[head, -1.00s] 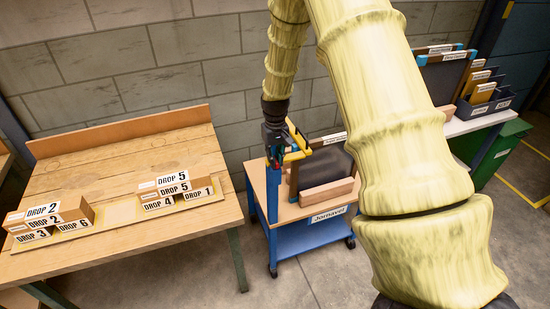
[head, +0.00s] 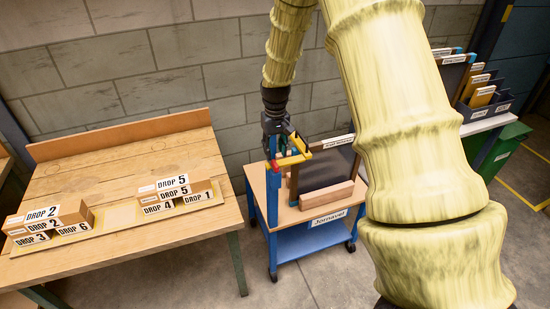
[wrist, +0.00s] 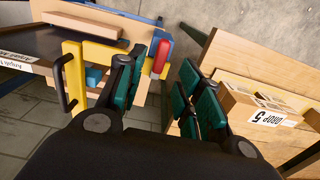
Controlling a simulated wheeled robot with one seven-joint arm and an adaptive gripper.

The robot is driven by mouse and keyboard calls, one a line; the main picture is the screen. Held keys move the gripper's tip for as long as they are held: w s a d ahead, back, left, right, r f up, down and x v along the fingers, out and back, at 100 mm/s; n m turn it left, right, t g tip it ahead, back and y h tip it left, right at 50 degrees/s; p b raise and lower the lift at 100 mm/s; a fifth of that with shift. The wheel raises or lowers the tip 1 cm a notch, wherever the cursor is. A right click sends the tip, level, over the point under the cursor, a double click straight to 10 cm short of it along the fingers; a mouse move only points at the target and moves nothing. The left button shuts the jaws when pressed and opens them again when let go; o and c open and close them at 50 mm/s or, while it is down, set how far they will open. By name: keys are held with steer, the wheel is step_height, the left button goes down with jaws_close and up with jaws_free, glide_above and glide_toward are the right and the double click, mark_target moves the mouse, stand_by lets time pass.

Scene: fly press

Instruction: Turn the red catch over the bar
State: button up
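The red catch (wrist: 160,56) sits on the blue head of a post, beyond the gap between my fingers in the wrist view. The yellow bar (wrist: 74,78) has an upright part with a dark handle, and an arm reaching toward the post, partly hidden behind my left finger. In the head view the yellow bar (head: 292,160) lies near the top of the blue post (head: 272,195). My gripper (wrist: 160,95) is open and empty, pointing down. In the head view my gripper (head: 278,133) is just above the bar and post. Whether the catch overlaps the bar is unclear.
The post stands on a blue trolley (head: 312,240) labelled Jornavel, with a dark framed panel (head: 325,168) and a wooden block (head: 326,195). A wooden bench (head: 120,160) with DROP-labelled blocks is at left. Grey floor lies between.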

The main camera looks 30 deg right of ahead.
mark_target(275, 163)
step_height(275, 163, up, 7)
steer(key=shift+f, duration=0.2)
stand_by(0.6)
